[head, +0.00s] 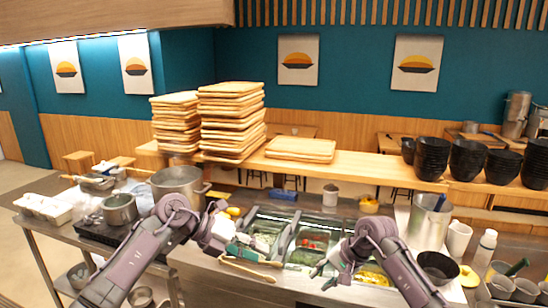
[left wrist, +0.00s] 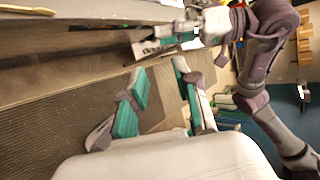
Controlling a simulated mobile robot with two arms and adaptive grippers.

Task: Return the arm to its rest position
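My left gripper (head: 240,254) hovers over the front of the counter, left of the topping containers. In the left wrist view its two green-padded fingers (left wrist: 160,75) stand apart with nothing between them. My right gripper (head: 325,276) is over the front of the containers at the right; its fingers look parted and I see nothing held. It also shows in the left wrist view (left wrist: 148,44), partly overlapped by other parts. A wooden utensil (head: 250,270) lies at the counter's front edge just below my left gripper.
Topping containers (head: 284,241) sit in the counter between the grippers. A large pot (head: 179,184) and a smaller pot (head: 119,209) stand at left. A tall metal pot (head: 430,222), white bottle (head: 486,249) and dark bowl (head: 438,267) are at right. Stacked wooden trays (head: 232,120) and black bowls (head: 432,157) line the shelf.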

